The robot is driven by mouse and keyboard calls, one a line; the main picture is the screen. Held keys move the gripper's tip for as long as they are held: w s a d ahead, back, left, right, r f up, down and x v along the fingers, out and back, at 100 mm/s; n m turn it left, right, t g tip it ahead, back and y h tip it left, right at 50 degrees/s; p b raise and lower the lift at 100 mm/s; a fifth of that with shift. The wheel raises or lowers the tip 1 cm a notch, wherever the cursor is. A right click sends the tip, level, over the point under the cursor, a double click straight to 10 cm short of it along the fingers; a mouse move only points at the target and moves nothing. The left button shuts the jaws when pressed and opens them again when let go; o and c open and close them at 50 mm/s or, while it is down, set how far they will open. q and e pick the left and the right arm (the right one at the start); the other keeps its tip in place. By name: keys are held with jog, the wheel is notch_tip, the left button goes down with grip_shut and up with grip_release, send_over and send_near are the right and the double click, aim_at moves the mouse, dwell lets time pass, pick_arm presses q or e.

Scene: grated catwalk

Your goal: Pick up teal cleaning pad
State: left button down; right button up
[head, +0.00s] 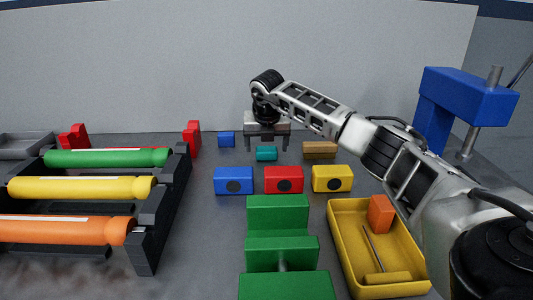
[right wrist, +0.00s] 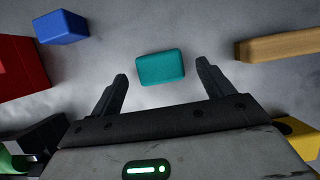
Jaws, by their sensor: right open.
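The teal cleaning pad (head: 266,153) is a small rounded block lying on the grey surface, behind the row of blue, red and yellow blocks. In the right wrist view the teal pad (right wrist: 161,68) lies ahead of the fingertips, roughly centred between them. My right gripper (head: 267,144) is above and around the pad's far side in the head view, fingers pointing down. In the right wrist view my right gripper (right wrist: 162,72) is open and empty, with a finger on each side and apart from the pad. My left gripper is not in view.
A blue block (head: 227,139) lies left of the pad and a wooden block (head: 319,150) right. Blue (head: 234,181), red (head: 284,180) and yellow (head: 332,179) blocks stand in front. A yellow tray (head: 340,240), green stand (head: 278,210) and rack of rollers (head: 165,220) are nearer.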

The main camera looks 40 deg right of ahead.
jog(key=shift+x, duration=1)
jog(key=shift+r, duration=0.1)
jog(key=c, duration=1.1)
jog(key=shift+o, duration=0.2)
jog(key=shift+r, duration=0.1)
